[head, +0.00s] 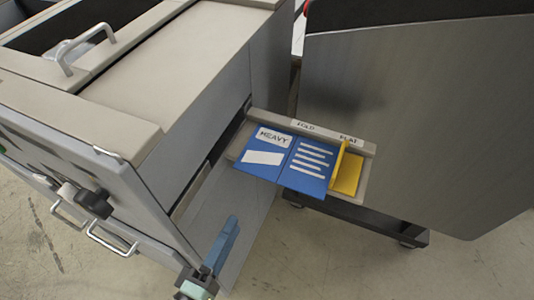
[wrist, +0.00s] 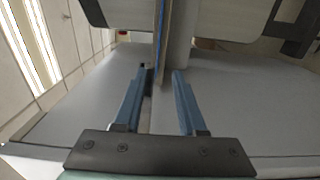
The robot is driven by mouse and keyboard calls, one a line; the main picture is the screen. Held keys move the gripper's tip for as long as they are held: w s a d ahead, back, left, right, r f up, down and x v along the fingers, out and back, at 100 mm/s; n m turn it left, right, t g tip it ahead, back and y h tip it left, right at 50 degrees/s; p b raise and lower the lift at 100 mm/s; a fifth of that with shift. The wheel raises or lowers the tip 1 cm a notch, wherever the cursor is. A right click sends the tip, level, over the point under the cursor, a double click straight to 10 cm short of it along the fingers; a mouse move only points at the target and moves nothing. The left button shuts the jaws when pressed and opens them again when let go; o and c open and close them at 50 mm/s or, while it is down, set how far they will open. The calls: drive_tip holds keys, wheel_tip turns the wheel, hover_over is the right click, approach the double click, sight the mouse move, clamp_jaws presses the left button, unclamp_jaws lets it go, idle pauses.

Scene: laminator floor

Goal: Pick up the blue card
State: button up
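The blue card (head: 285,178) lies on a beige tray (head: 366,150), with a white "HEAVY" label and white lines on its face. A seam runs across it; I cannot tell whether it is one piece or two. Its near edge overhangs the tray's front. My gripper (head: 231,226) is below and left of the card, apart from it in the head view. In the wrist view, my gripper (wrist: 161,71) is open, with nothing clearly between its blue fingers. A thin blue and tan edge stands just beyond the fingertips; I cannot tell whether it is the card.
A yellow piece (head: 347,172) stands at the tray's right end, beside the card. A grey machine cabinet (head: 205,85) with handles and knobs is at left. A large grey panel (head: 415,110) stands behind at right. Open floor (head: 350,260) lies in front.

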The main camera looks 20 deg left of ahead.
drive_tip(key=p, duration=0.1)
approach(265, 156)
drive_tip(key=w+p, duration=0.1)
drive_tip(key=w, duration=0.1)
drive_tip(key=w+d+p, duration=0.1)
drive_tip(key=shift+w+d+f, duration=0.1)
drive_tip(key=shift+w+d, duration=0.05)
drive_tip(key=shift+w, duration=0.25)
clamp_jaws()
idle(1.2)
